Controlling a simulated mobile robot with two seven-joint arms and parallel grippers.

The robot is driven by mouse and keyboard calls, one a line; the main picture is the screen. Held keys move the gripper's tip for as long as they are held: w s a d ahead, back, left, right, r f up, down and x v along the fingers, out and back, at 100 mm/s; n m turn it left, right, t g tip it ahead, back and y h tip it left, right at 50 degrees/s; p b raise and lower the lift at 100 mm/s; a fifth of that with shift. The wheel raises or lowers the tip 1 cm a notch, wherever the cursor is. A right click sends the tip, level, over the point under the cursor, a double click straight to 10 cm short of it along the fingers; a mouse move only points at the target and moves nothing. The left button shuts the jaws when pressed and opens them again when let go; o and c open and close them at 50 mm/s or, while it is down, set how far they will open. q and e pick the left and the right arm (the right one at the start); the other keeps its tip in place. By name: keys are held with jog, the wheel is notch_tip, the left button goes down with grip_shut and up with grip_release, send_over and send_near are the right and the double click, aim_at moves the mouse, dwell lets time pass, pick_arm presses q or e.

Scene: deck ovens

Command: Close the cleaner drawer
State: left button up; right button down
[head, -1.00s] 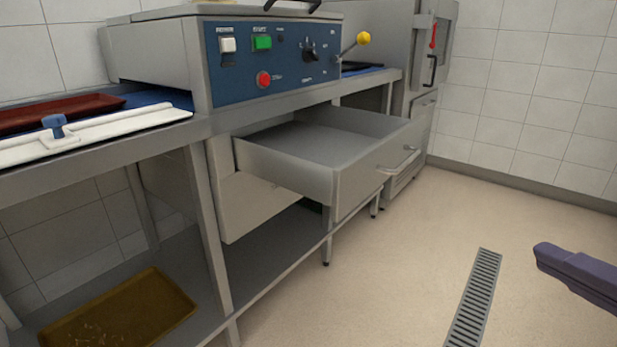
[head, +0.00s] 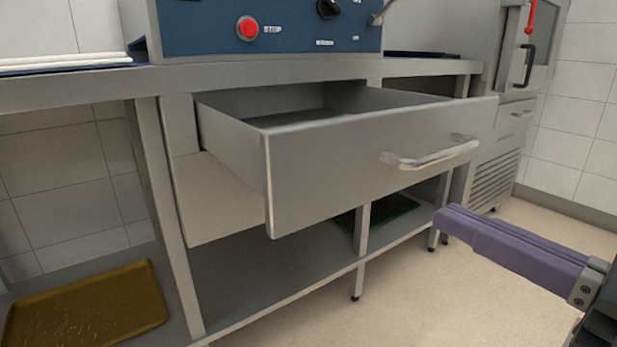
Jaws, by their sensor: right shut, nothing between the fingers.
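The grey metal drawer (head: 340,176) hangs under the worktop and stands well open, pulled out toward me. Its bar handle (head: 432,155) is on the right part of the front panel. The inside that shows looks empty. My right gripper (head: 446,216) has purple fingers that are shut and empty. It is to the right of and below the drawer front, apart from it, with its tips pointing left toward the shelf. My left gripper is out of view.
The worktop (head: 230,76) carries a blue control panel (head: 200,30) with a red button. A lower shelf (head: 250,287) holds a brown tray (head: 85,305) and a green tray (head: 400,212). A tall unit (head: 490,150) stands at right. Open floor lies in front.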

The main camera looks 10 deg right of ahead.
aim_at(347, 167)
jog(key=b+x, duration=0.1)
jog(key=x, duration=1)
jog(key=shift+w, duration=0.35)
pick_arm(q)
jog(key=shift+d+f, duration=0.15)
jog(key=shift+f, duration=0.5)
pick_arm(e)
jog(key=shift+w, duration=0.1)
